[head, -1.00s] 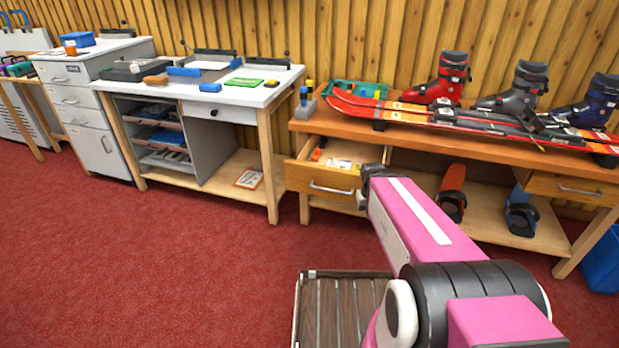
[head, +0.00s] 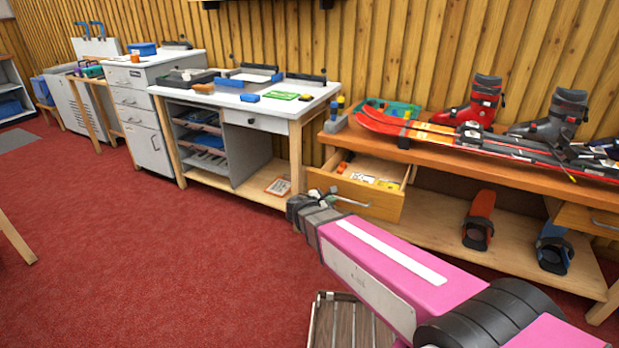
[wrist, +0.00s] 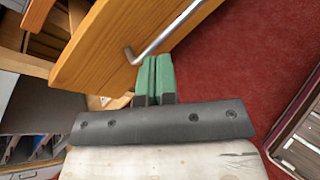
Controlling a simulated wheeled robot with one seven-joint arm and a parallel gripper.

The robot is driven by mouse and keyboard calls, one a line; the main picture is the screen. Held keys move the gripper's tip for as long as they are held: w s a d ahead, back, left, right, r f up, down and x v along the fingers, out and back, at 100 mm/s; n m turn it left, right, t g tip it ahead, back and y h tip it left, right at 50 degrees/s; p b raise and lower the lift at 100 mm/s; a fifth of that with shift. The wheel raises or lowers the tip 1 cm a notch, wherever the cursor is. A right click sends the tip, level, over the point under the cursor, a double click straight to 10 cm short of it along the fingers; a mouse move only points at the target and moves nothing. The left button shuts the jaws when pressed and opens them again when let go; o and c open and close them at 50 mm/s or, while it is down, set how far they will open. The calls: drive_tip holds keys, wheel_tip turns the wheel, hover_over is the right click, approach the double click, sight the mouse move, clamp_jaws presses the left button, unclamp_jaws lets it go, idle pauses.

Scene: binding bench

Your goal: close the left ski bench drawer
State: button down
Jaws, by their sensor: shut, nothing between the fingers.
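The left ski bench drawer (head: 356,193) is pulled out from the wooden ski bench (head: 410,153), with small items inside. Its front panel and metal bar handle show in the wrist view, the handle (wrist: 165,38) running diagonally at the top. My gripper (wrist: 154,62) has its green fingers shut together, empty, close by the handle's near end; I cannot tell whether they touch it.
Red skis (head: 440,132) and ski boots (head: 480,105) rest on the bench top. An orange boot (head: 479,222) and a blue boot (head: 554,248) stand on the lower shelf. A white workbench (head: 262,110) stands to the left. A slatted wooden platform (head: 345,325) is near me.

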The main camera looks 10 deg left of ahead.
sight(312, 172)
drive_tip(key=s+a+r+n+t+y, duration=0.1)
drive_tip(key=a+r+n+t+y, duration=0.2)
drive_tip(key=a+n+t, duration=0.8)
drive_tip(key=w+m+g, duration=0.1)
drive_tip(key=w, duration=0.3)
drive_tip(key=w+d+g, duration=0.1)
drive_tip(key=w+g, duration=0.1)
drive_tip(key=w, duration=0.2)
drive_tip(key=w+d+m+g, duration=0.1)
drive_tip(key=w+g, duration=0.1)
drive_tip(key=w, duration=0.2)
drive_tip(key=shift+w+r+m, duration=0.15)
drive_tip(key=shift+w+m, duration=0.15)
drive_tip(key=shift+w, duration=0.05)
drive_tip(key=x, duration=1.9)
drive_tip(key=shift+w+d, duration=0.25)
drive_tip(key=shift+s, duration=0.1)
